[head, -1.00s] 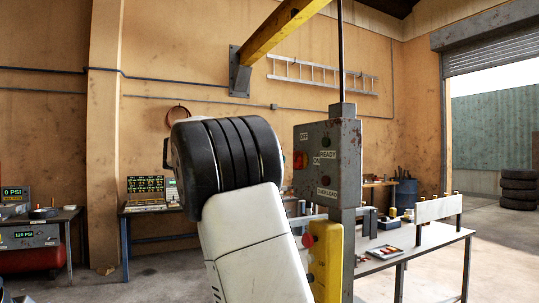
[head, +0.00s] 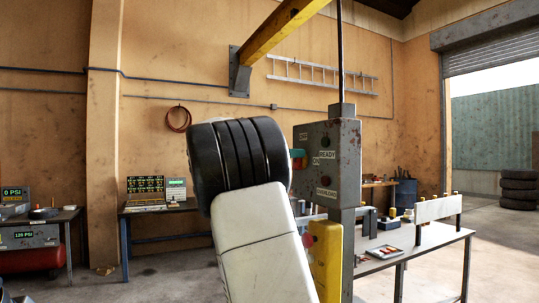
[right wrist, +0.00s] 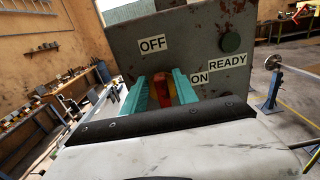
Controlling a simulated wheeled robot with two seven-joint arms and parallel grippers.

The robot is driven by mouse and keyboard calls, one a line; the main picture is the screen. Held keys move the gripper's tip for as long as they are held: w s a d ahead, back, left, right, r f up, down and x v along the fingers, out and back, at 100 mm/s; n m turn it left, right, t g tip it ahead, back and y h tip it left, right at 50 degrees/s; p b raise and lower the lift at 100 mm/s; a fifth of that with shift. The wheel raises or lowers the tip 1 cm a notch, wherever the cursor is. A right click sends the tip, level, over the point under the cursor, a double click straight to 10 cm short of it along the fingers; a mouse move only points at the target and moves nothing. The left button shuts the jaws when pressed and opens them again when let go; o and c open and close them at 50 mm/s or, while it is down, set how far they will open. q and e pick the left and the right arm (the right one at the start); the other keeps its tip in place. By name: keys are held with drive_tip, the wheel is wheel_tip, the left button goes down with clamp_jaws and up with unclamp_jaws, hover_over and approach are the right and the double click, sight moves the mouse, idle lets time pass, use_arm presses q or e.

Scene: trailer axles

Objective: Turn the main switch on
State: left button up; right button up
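The grey, rusty control box (head: 345,160) stands on a post right of the middle in the head view. In the right wrist view the box face (right wrist: 205,25) bears labels OFF and ON. The red-orange switch handle (right wrist: 163,88) sits below OFF and left of ON. My right gripper (right wrist: 165,88) has its teal fingers on either side of the handle, close to it. Whether both fingers press on it I cannot tell. In the head view my right gripper (head: 299,158) is mostly hidden behind my wrist. My left gripper is not in view.
A green round lamp (right wrist: 229,42) is by the READY label. A yellow box with buttons (head: 326,262) hangs below the control box, close to my right forearm. A workbench (head: 425,243) stands at the right, behind the post. Open floor lies farther right.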

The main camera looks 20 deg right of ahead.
sight(305, 161)
clamp_jaws()
drive_tip(key=m, duration=0.6)
drive_tip(key=s+f+m, duration=0.1)
drive_tip(key=m, duration=0.4)
drive_tip(key=s+f+m, duration=0.1)
drive_tip(key=m, duration=0.5)
drive_tip(key=shift+d+m, duration=0.1)
drive_tip(key=shift+m, duration=0.2)
drive_tip(key=shift+f, duration=0.1)
idle(0.3)
drive_tip(key=shift+o, duration=1.1)
unclamp_jaws()
